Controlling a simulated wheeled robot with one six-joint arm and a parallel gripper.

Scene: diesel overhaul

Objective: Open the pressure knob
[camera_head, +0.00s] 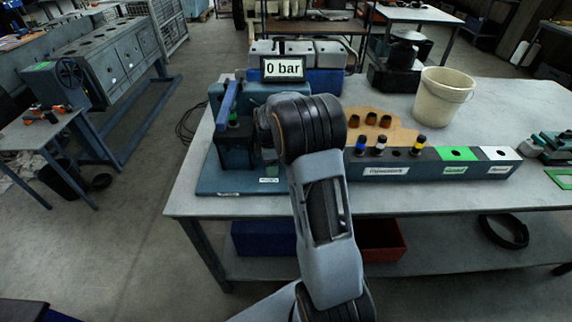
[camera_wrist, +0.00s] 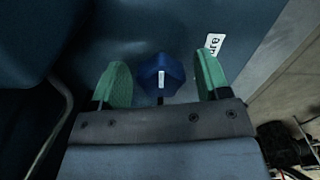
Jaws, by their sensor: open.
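The pressure knob (camera_wrist: 160,76) is a dark blue, faceted knob with a small white mark, in the middle of the wrist view. My gripper (camera_wrist: 163,82) has two green-padded fingers, one on each side of the knob, with a visible gap to each. The gripper is open and holds nothing. In the head view, my arm hides both the gripper and the knob. The blue test stand (camera_head: 232,150) is on the table behind my arm, with a blue lever (camera_head: 227,103) at its left. The display (camera_head: 283,68) above it reads 0 bar.
A long block (camera_head: 440,168) with several injector-like parts lies on the table (camera_head: 480,106) right of my arm. A cream bucket (camera_head: 441,98) stands behind it. In the wrist view, a white label (camera_wrist: 214,44) lies near the right finger.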

